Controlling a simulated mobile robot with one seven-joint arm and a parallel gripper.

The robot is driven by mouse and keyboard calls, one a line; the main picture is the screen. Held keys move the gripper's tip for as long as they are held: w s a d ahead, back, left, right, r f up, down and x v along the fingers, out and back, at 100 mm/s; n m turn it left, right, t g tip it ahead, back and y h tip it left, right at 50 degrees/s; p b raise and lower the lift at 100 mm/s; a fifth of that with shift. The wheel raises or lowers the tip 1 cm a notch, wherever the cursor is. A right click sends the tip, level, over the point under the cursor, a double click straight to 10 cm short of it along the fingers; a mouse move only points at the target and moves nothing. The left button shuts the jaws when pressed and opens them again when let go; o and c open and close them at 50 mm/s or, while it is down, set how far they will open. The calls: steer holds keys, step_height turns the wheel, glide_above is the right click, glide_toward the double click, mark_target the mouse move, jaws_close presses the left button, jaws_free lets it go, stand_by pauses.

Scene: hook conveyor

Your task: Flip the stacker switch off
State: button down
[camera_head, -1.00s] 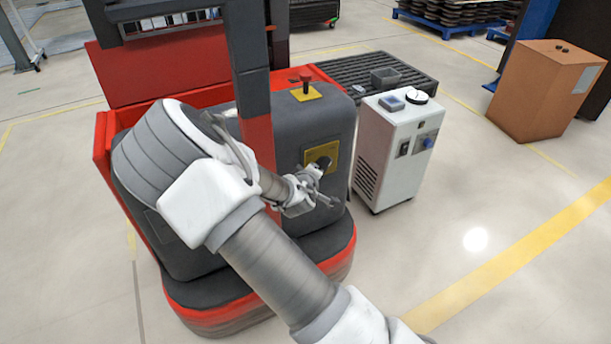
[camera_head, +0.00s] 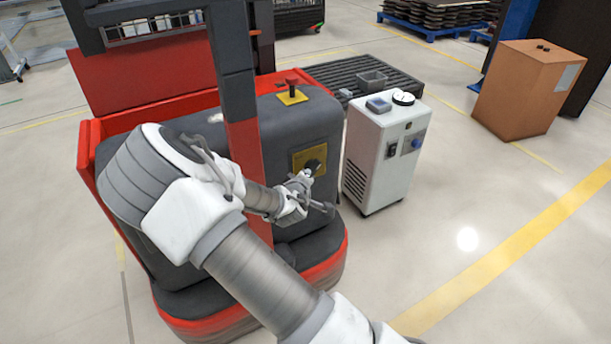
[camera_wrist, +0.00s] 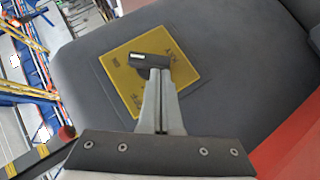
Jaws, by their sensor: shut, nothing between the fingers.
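The stacker (camera_head: 320,115) is a dark grey and red machine. A yellow plate (camera_head: 299,158) on its grey body carries a black rotary switch (camera_head: 315,166). In the wrist view the plate (camera_wrist: 182,80) looks tilted, and the switch's black handle (camera_wrist: 148,60) lies roughly crosswise, a little left of the plate's middle. In the head view my gripper (camera_head: 307,177) is just below the switch.
A red button (camera_head: 291,82) on a yellow base stands on top of the stacker. A white cabinet (camera_head: 377,155) is close on the right, with a dark roller conveyor (camera_head: 340,75) behind it. A cardboard box (camera_head: 525,90) stands farther right. The floor at front right is clear.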

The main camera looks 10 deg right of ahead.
steer(key=shift+f, duration=0.15)
steer(key=shift+f+b, duration=0.45)
steer(key=shift+b, duration=0.1)
steer(key=shift+w+d+f+n+t+h+b, duration=0.15)
steer(key=shift+d+f+n+t+h+b, duration=0.25)
steer(key=shift+f, duration=0.45)
steer(key=shift+w+d+f+n+t+h+b, duration=0.15)
steer(key=shift+d+f+h+b, duration=0.25)
steer(key=shift+f, duration=0.4)
stand_by(1.2)
